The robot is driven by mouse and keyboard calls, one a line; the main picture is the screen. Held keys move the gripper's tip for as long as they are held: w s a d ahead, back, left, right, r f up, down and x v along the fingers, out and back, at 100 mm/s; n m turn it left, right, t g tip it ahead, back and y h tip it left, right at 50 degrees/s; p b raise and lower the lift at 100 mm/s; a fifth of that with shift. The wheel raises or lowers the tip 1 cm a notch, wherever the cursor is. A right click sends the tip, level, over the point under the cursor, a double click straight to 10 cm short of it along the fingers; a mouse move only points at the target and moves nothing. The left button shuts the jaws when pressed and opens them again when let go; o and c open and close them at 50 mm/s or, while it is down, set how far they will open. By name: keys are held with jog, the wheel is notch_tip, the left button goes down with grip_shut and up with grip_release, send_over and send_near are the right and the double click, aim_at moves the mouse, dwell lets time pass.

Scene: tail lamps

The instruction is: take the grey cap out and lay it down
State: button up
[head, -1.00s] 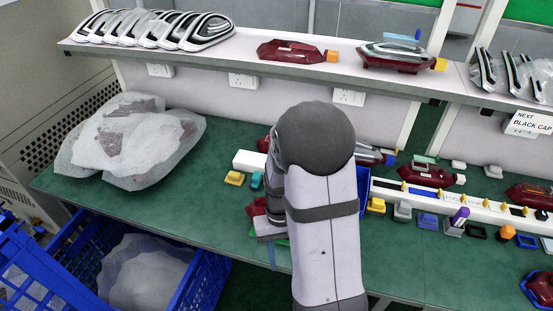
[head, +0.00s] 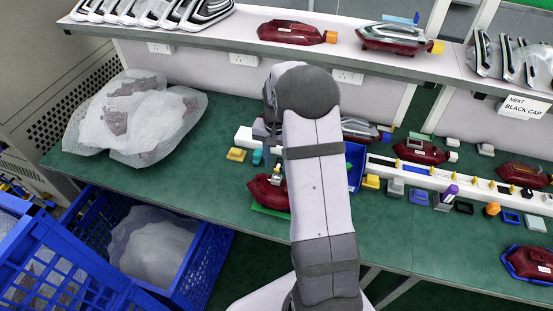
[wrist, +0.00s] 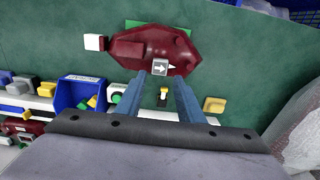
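A dark red lamp (head: 266,193) lies on a green pad (head: 262,210) on the bench, left of my forearm; it also shows in the wrist view (wrist: 190,48). A pale, whitish-grey cap (wrist: 95,42) sits at the lamp's left end in the wrist view; whether this is the grey cap is not clear. A small grey square with a white arrow (wrist: 160,68) shows at the lamp's near edge. My gripper (wrist: 161,77) is open, with nothing held between its blue-grey fingers, above the bench at the lamp's near side. In the head view my arm hides part of the lamp.
A blue bin (wrist: 66,96) with small parts stands beside the lamp. A white rail (head: 440,177), loose caps and other lamps fill the bench to the right. A yellow cap (wrist: 214,104) lies near my fingers. A wrapped bundle (head: 130,120) lies at the left; blue crates (head: 205,262) stand below.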

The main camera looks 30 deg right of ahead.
aim_at(276, 177)
jog(key=shift+f+p, duration=1.15)
jog(key=shift+f, duration=2.3)
grip_shut()
jog(key=shift+r, duration=0.25)
jog(key=shift+r+p, duration=0.35)
jog(key=shift+p, duration=0.05)
jog(key=shift+r+p, duration=0.7)
jog(key=shift+r, duration=0.3)
jog(key=shift+r+p, duration=0.45)
jog(key=shift+r, duration=0.15)
